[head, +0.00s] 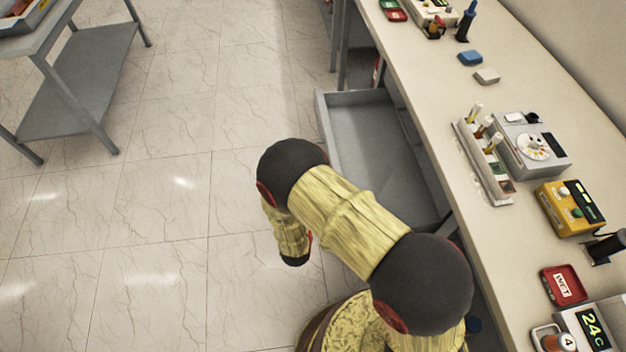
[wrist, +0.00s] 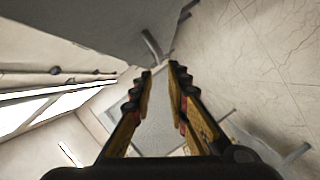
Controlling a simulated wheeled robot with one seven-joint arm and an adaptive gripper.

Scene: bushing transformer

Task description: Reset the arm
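My arm (head: 345,215), with yellow patterned links and dark round joints, is bent over the floor beside the workbench. It crosses in front of an open grey drawer (head: 350,98). I cannot make out my gripper in the head view. In the wrist view my gripper (wrist: 161,70) shows two yellow-and-black fingers with a gap between the tips, and nothing is held in it. The wrist camera looks across the room at a tilt, with floor tiles at the right and pale walls at the left.
The workbench (head: 425,88) runs along the right. It carries a tube rack (head: 468,160), a white device (head: 530,150), a yellow device (head: 570,208) and a red tray (head: 564,286). A grey cart (head: 75,75) stands at the upper left. The tiled floor between is clear.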

